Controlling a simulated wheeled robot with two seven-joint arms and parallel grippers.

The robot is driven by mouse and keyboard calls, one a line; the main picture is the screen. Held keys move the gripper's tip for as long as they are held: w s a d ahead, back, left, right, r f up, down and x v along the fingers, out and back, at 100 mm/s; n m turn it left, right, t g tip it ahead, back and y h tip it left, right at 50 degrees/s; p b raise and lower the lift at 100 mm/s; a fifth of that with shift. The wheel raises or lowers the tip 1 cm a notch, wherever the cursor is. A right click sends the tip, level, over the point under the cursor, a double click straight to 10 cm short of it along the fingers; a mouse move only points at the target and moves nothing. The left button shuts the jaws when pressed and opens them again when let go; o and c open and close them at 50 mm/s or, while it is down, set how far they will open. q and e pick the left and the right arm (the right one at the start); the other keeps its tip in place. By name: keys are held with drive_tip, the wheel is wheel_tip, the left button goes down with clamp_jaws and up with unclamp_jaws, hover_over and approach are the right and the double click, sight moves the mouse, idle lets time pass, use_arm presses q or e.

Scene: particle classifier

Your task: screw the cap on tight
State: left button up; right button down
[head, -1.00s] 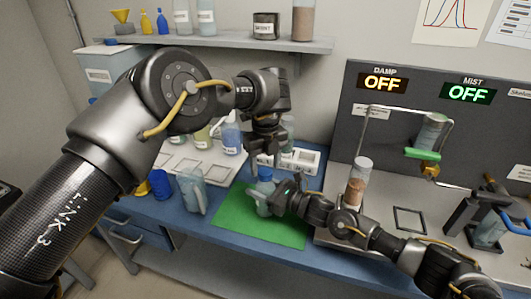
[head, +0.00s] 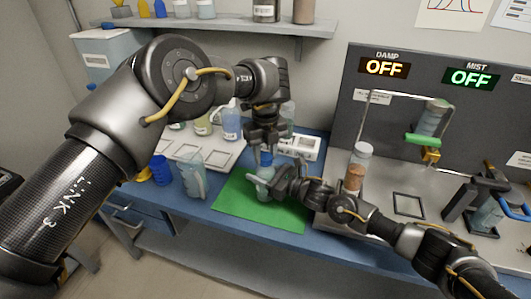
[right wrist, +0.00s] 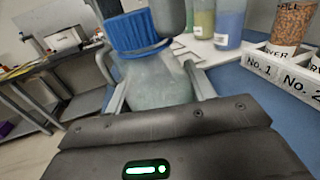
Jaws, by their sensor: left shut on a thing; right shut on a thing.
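A translucent grey-blue bottle (right wrist: 158,82) with a ribbed blue cap (right wrist: 138,34) stands upright over the green mat (head: 232,205). It also shows small in the head view (head: 263,187). My right gripper (head: 274,184) is shut on the bottle's body from the side. My left gripper (head: 266,150) comes down from above and is shut on the blue cap, its dark fingers beside the cap in the right wrist view. The cap sits at the bottle's mouth. The thread is hidden, so I cannot tell how tight it is.
A handled translucent jug (head: 192,175) and a dark blue container (head: 161,169) stand left of the mat. A tube of brown grains (head: 356,170) stands to the right. Behind are a white rack (head: 300,147) and several coloured bottles. A shelf (head: 230,27) runs above.

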use_arm(q)
drive_tip(key=o, duration=1.2)
drive_tip(key=shift+c, duration=0.2)
drive_tip(key=shift+r, duration=0.1)
wheel_tip(320, 180, up, 7)
drive_tip(key=shift+r, duration=0.2)
use_arm(e)
drive_tip(key=shift+c, duration=2.2)
unclamp_jaws()
use_arm(q)
wheel_tip(320, 180, down, 2)
drive_tip(key=shift+d+f+b, duration=0.1)
drive_tip(key=shift+b, duration=1)
use_arm(e)
drive_tip(key=v, duration=0.9)
drive_tip(key=shift+s+d+f, duration=0.1)
drive_tip(key=shift+d, duration=0.2)
use_arm(q)
drive_tip(key=shift+f, duration=0.1)
use_arm(e)
drive_tip(key=shift+s+d, duration=0.35)
drive_tip(key=shift+d, duration=0.2)
